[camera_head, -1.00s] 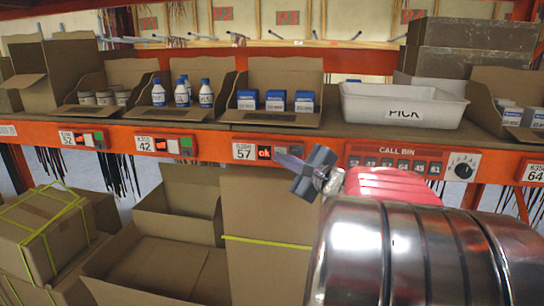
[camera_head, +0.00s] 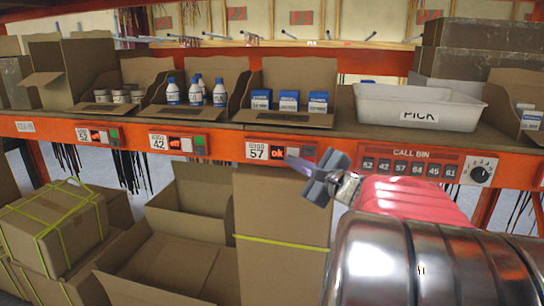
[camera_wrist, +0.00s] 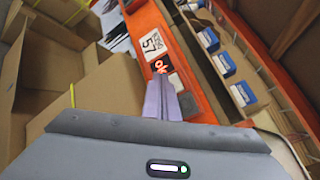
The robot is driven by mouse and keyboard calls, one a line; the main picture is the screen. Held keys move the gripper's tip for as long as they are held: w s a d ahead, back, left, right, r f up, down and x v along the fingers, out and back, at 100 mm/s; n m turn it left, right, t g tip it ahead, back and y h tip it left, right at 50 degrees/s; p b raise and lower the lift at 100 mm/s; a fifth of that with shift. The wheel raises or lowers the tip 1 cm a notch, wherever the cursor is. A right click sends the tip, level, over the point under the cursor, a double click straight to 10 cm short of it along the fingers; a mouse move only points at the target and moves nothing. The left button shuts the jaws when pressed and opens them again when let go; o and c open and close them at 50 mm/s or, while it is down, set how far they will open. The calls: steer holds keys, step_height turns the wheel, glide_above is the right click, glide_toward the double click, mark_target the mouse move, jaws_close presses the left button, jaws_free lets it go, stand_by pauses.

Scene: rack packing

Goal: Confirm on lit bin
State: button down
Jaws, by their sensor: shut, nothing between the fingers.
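The module of bin 57 (camera_head: 258,150) is on the orange shelf beam, below the open box of blue-and-white cartons (camera_head: 289,100). Its display (camera_head: 279,153) glows red and seems to read "ok". My gripper (camera_head: 291,161) is shut and empty, its tips at the right part of this module. In the wrist view my fingers (camera_wrist: 163,98) point at the module, just below its lit display (camera_wrist: 161,66). The fingers partly hide the module's right end; I cannot tell whether they touch it. Modules 42 (camera_head: 159,141) and 52 (camera_head: 83,134), with green buttons, are to the left.
The CALL BIN panel (camera_head: 411,152) with a black dial (camera_head: 481,174) is right of my gripper. A white PICK tote (camera_head: 375,109) stands on the shelf above. Open cardboard boxes (camera_head: 187,213) and a strapped carton (camera_head: 55,226) are below the beam.

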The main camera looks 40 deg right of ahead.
steer(key=s+a, duration=0.1)
steer(key=a, duration=0.1)
steer(key=s+a, duration=0.2)
stand_by(0.8)
stand_by(0.5)
steer(key=w+a+f+n+g+y, duration=0.15)
steer(key=a+n+g+y, duration=0.25)
steer(key=a+n, duration=0.75)
steer(key=a+f+n+g+y, duration=0.35)
steer(key=a+n, duration=0.25)
steer(key=a, duration=1.1)
steer(key=s+a+f+n+g+h, duration=0.1)
steer(key=s+f+n+g+h, duration=0.1)
steer(key=s+f+n, duration=0.3)
steer(key=s+a+f+n+g+h, duration=0.1)
steer(key=s+f+n, duration=0.4)
steer(key=s, duration=0.5)
steer(key=shift+s+f+g+h, duration=0.25)
steer(key=shift+f+g+h, duration=0.3)
steer(key=shift+h, duration=0.7)
